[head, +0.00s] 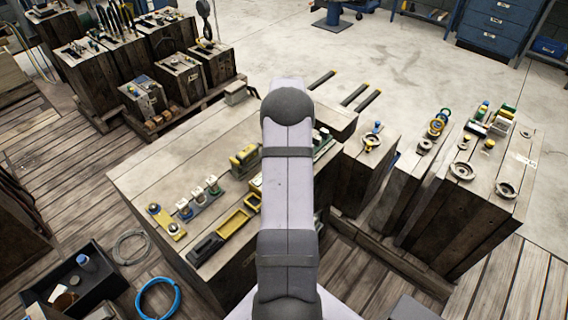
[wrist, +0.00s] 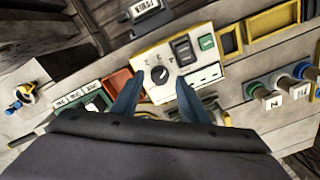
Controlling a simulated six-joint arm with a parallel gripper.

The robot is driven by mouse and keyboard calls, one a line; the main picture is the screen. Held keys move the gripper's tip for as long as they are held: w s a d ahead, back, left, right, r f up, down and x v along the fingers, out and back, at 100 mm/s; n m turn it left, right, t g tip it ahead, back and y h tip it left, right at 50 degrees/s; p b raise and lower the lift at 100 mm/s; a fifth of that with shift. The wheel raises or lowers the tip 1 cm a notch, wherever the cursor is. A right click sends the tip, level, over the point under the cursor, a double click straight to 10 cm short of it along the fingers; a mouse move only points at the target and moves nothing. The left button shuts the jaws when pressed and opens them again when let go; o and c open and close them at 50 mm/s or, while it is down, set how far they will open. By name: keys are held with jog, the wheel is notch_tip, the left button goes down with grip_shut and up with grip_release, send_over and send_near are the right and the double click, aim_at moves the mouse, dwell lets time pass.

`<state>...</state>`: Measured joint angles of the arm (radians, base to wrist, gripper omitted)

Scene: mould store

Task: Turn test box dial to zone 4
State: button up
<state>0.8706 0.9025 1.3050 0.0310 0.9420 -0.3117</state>
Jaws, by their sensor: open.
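The test box (wrist: 205,71) is a white panel with yellow edges in the wrist view. Its round black dial (wrist: 160,74) is at the panel's left part, with small zone marks around its upper side that are too small to read surely. I cannot tell which mark the dial points to. A dark switch and a green label sit to the dial's right. My gripper (wrist: 159,77) is open, with one blue finger on each side of the dial; contact cannot be told. In the head view my arm hides the gripper and most or all of the test box.
Yellow trays (wrist: 275,22) lie right of the box, capped bottles (wrist: 258,90) lower right. A grey box (wrist: 148,11) stands above. The bench top (head: 165,172) has bare wood at left.

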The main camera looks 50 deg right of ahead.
notch_tip(320, 180, up, 7)
jog(key=shift+f+b, duration=0.2)
jog(key=shift+b, duration=0.5)
